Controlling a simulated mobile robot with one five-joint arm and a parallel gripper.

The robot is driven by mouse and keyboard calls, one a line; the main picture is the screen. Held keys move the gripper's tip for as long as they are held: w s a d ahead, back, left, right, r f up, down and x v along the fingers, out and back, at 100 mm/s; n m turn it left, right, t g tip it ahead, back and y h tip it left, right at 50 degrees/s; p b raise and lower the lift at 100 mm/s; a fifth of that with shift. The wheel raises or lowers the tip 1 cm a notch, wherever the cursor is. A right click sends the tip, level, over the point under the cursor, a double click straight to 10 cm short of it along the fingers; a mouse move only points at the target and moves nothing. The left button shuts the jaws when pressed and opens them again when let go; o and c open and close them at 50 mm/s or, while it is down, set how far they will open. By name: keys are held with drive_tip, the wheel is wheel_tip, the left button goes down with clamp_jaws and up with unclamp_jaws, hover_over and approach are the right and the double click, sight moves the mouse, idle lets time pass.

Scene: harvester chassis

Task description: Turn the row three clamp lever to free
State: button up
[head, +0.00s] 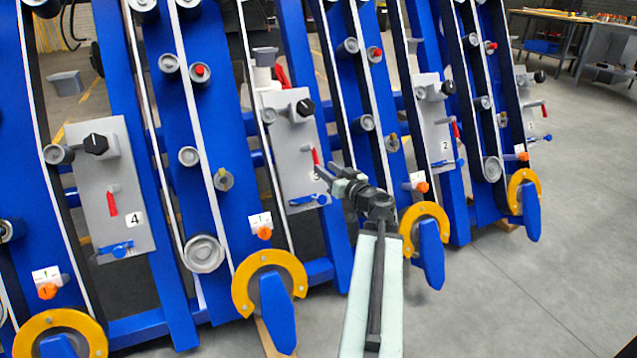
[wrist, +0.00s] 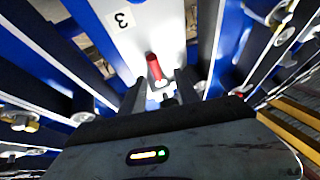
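The row three panel (head: 285,140) is a grey plate in the middle of the head view. Its "3" label (wrist: 122,19) shows upside down in the wrist view. A red lever (head: 316,158) sits on the plate, and it also shows in the wrist view (wrist: 153,67). A blue handle (head: 305,200) is at the plate's lower edge. My gripper (head: 326,174) is in front of the plate's lower right. In the wrist view my gripper's dark fingers (wrist: 160,92) are apart, with the red lever just beyond the gap. Contact cannot be told.
A black knob (head: 305,107) protrudes above the red lever. Blue row beams (head: 215,120) and rollers flank the plate. The row 4 panel (head: 105,180) is to the left and the row 2 panel (head: 435,125) to the right. Open floor (head: 540,250) lies at the right.

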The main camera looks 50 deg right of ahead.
sight(317, 159)
drive_tip(key=x, duration=0.5)
drive_tip(key=d+x, duration=0.1)
drive_tip(key=x, duration=0.1)
drive_tip(key=shift+w, duration=0.2)
drive_tip(key=shift+c, duration=0.4)
clamp_jaws()
drive_tip(key=shift+s, duration=0.1)
drive_tip(key=shift+d, duration=0.1)
idle(0.7)
